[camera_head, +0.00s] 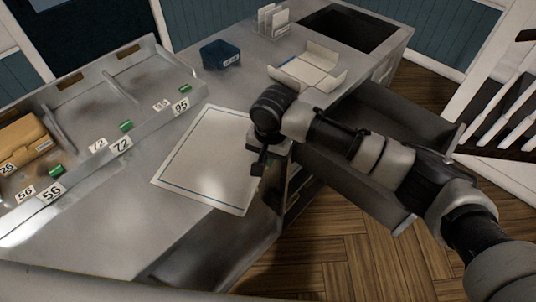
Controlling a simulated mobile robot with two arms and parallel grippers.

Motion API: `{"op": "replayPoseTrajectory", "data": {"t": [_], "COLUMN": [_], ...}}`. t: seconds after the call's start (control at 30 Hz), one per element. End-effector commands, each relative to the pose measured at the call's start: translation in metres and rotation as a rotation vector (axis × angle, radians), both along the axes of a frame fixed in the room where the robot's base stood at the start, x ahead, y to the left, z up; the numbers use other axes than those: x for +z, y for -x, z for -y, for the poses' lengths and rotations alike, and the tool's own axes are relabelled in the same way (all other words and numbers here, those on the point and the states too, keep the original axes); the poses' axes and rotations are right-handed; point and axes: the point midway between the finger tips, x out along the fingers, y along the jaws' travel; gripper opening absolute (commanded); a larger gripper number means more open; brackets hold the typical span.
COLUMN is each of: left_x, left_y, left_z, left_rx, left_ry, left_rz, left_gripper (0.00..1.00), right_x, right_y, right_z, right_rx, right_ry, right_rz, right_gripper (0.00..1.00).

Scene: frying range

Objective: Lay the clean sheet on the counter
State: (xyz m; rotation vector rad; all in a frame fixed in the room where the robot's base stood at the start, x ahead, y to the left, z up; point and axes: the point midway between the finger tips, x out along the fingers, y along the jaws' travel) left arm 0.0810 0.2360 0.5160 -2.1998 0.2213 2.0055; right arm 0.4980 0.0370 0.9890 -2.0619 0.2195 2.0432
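A white sheet (207,160) with a thin blue border line lies flat on the grey metal counter (130,220), near its front edge. My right arm comes in from the lower right, and its dark gripper (259,163) is at the sheet's right edge, pointing down. The gripper hides part of that edge. I cannot tell whether its fingers are open, shut or holding the sheet. My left gripper is not in view.
A blue bin (220,54), a rack of white cards (272,20) and an open white carton (306,68) stand at the back. Numbered metal compartments (100,95) line the left, one holding a tan item (22,142). An open drawer (400,118) juts out below my arm.

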Motion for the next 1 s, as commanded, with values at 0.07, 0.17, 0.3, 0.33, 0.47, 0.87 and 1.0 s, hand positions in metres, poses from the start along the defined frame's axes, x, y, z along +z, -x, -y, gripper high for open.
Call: {"op": "replayPoseTrajectory", "data": {"t": [0.07, 0.17, 0.3, 0.33, 0.47, 0.87, 1.0], "left_x": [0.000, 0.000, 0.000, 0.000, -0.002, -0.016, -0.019], "left_y": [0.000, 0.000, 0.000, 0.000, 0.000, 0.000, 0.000], "left_z": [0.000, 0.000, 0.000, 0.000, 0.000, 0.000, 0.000], "left_rx": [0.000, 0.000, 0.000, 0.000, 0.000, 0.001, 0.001], "left_ry": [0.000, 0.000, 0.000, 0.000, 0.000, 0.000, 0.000], "left_rz": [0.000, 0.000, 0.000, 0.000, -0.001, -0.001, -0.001], "left_gripper": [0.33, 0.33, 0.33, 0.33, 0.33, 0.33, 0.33], "right_x": [0.000, 0.001, 0.001, 0.001, 0.005, 0.079, 0.103], "right_y": [0.000, 0.000, 0.000, 0.000, 0.000, 0.000, 0.001], "right_z": [0.000, 0.000, 0.000, 0.000, 0.000, 0.004, 0.005], "right_rx": [0.000, 0.000, 0.000, 0.000, 0.001, 0.001, 0.001], "right_ry": [0.000, 0.000, -0.001, -0.001, -0.002, -0.004, -0.003], "right_rz": [0.000, 0.000, 0.000, 0.000, 0.002, 0.004, 0.003], "right_gripper": [0.19, 0.28, 0.28, 0.28, 0.28, 0.28, 0.28]}}
